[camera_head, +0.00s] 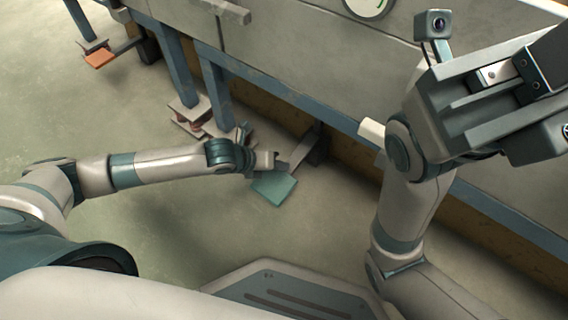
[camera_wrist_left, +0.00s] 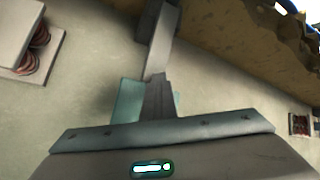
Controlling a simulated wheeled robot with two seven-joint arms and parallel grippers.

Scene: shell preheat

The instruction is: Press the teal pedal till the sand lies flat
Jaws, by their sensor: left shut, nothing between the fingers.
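The teal pedal (camera_head: 274,187) is a flat plate low by the floor, at the end of a grey lever (camera_head: 301,150) that comes out from under the bench. My left gripper (camera_head: 272,160) is shut and empty, right at the pedal's far edge by the lever. In the left wrist view, its closed fingers (camera_wrist_left: 158,90) cover part of the pedal (camera_wrist_left: 130,101), with the lever (camera_wrist_left: 162,40) beyond their tips. I cannot tell whether they touch the pedal. My right gripper (camera_head: 500,90) is raised at the upper right; its fingertips are unclear. I cannot make out any sand.
An orange pedal (camera_head: 100,59) sits at the far upper left. Blue-grey bench legs (camera_head: 214,88) stand behind my left gripper, one on a sprung foot (camera_head: 188,112). A round dial (camera_head: 367,4) is cut off at the top. Open floor (camera_head: 150,235) lies at the left.

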